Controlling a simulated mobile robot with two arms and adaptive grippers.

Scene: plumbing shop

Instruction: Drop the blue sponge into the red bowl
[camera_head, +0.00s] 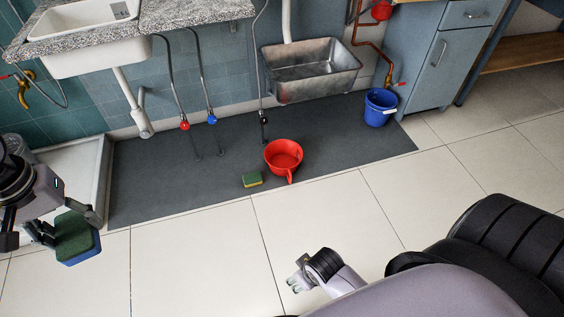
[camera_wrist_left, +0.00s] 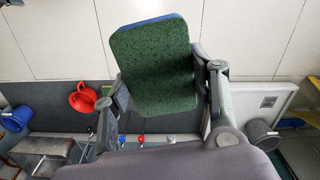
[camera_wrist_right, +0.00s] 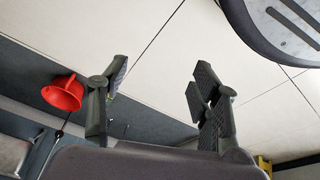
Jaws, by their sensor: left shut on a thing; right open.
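The blue sponge (camera_head: 84,257) has a dark green scouring side and is held by my left gripper (camera_head: 72,226) at the left of the head view. In the left wrist view the green side of the sponge (camera_wrist_left: 155,70) faces the camera between the two fingers. The red bowl (camera_head: 283,155), with a handle, sits on the dark mat, well to the right of and beyond my left gripper. The bowl also shows in the left wrist view (camera_wrist_left: 82,98) and the right wrist view (camera_wrist_right: 63,94). My right gripper (camera_wrist_right: 160,82) is open and empty over the tiled floor.
A blue bucket (camera_head: 380,107) stands at the mat's right end. A steel sink (camera_head: 310,72) and hanging hoses are above the mat. The front floor tiles are clear.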

